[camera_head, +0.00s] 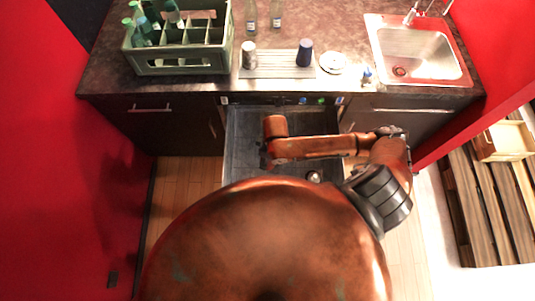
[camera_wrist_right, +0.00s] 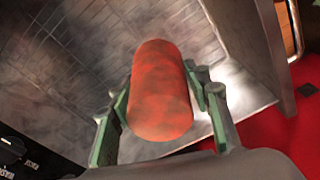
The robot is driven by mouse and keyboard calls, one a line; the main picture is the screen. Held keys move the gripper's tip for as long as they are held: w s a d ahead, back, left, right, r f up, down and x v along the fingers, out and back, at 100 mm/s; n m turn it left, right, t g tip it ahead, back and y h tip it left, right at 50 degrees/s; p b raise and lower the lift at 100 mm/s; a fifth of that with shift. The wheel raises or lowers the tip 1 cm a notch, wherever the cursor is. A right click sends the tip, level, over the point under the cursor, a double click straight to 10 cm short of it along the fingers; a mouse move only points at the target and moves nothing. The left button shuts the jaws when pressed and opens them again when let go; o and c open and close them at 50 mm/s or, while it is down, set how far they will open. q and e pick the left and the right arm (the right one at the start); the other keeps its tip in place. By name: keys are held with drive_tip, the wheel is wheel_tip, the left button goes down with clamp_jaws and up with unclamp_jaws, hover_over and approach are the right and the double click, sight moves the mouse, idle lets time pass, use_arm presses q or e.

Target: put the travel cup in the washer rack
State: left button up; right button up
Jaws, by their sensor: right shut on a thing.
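The travel cup is an orange-red cylinder (camera_wrist_right: 160,92) in the right wrist view. My right gripper (camera_wrist_right: 158,105) is shut on it, one green finger on each side. The washer rack is the dark grey gridded tray (camera_head: 240,135), pulled out below the counter in the head view. Its gridded surface (camera_wrist_right: 70,50) also shows behind the cup in the wrist view, with the cup apart from it. My left gripper is not in view.
On the counter (camera_head: 345,30) stand a green crate with bottles (camera_head: 180,68), a ribbed mat (camera_head: 275,72) with a grey cup (camera_head: 249,55) and dark blue cup (camera_head: 305,52), a white dish (camera_head: 333,62) and sink (camera_head: 425,55). The washer's control panel (camera_wrist_right: 18,152) is close at lower left in the wrist view.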

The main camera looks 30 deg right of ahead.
drive_tip(key=s+f+n, duration=0.2)
drive_tip(key=s+f, duration=0.2)
drive_tip(key=s, duration=0.2)
drive_tip(key=w+d+f+b, duration=0.1)
drive_tip(key=w+d+f, duration=0.1)
drive_tip(key=w+f, duration=0.1)
drive_tip(key=w+d+f+b, duration=0.1)
drive_tip(key=w+d+f, duration=0.1)
drive_tip(key=w+f, duration=0.1)
drive_tip(key=w+d+f+b, duration=0.1)
drive_tip(key=w+d+f, duration=0.2)
drive_tip(key=w+f, duration=0.1)
drive_tip(key=shift+w+b, duration=0.35)
drive_tip(key=shift+w, duration=0.4)
drive_tip(key=shift+w+d+f, duration=0.15)
drive_tip(key=shift+w+f, duration=0.15)
drive_tip(key=shift+f, duration=0.1)
wheel_tip(320, 180, down, 3)
drive_tip(key=shift+b, duration=0.45)
drive_tip(key=shift+r, duration=0.1)
drive_tip(key=o, duration=1.3)
